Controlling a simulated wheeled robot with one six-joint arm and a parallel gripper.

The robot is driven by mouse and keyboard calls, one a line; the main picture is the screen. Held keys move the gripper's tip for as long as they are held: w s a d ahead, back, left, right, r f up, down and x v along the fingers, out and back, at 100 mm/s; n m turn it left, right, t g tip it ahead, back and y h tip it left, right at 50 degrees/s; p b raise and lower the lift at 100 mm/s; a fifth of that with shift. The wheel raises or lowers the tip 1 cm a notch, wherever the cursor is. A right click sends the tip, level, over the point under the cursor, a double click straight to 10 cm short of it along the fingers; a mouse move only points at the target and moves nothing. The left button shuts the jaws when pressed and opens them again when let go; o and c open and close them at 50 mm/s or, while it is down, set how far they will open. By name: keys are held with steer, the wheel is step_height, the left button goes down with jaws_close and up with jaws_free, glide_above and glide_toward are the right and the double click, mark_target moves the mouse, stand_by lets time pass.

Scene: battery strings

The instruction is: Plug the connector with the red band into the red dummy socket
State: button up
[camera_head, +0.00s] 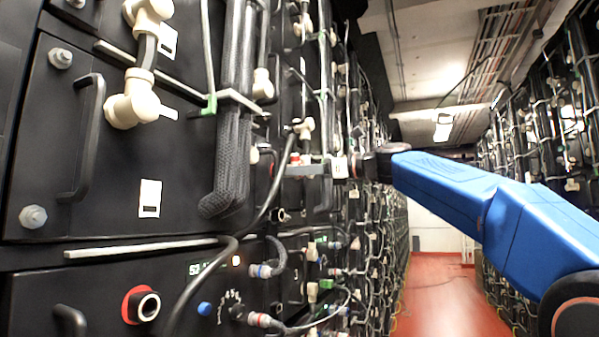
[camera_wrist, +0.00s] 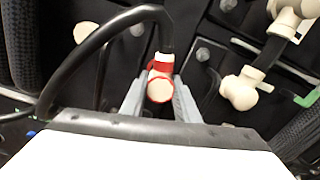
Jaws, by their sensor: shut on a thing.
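The connector with the red band (camera_wrist: 159,86) is a cream elbow plug on a black cable. In the wrist view it sits between the two grey fingers of my gripper (camera_wrist: 159,92), which are shut on it. In the head view my gripper (camera_head: 297,170) holds the connector (camera_head: 295,158) in the air before the battery rack, and the black cable runs down from it. The socket does not show in the wrist view.
A black handle (camera_head: 88,137), thick braided cables (camera_head: 232,150) and a cream elbow connector (camera_head: 132,99) stick out. The red-floored aisle is clear.

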steer(key=shift+w+a, duration=0.15)
steer(key=shift+a, duration=0.35)
steer(key=o, duration=1.3)
steer(key=shift+c, duration=0.2)
steer(key=v, duration=1.7)
steer(key=shift+d, duration=0.15)
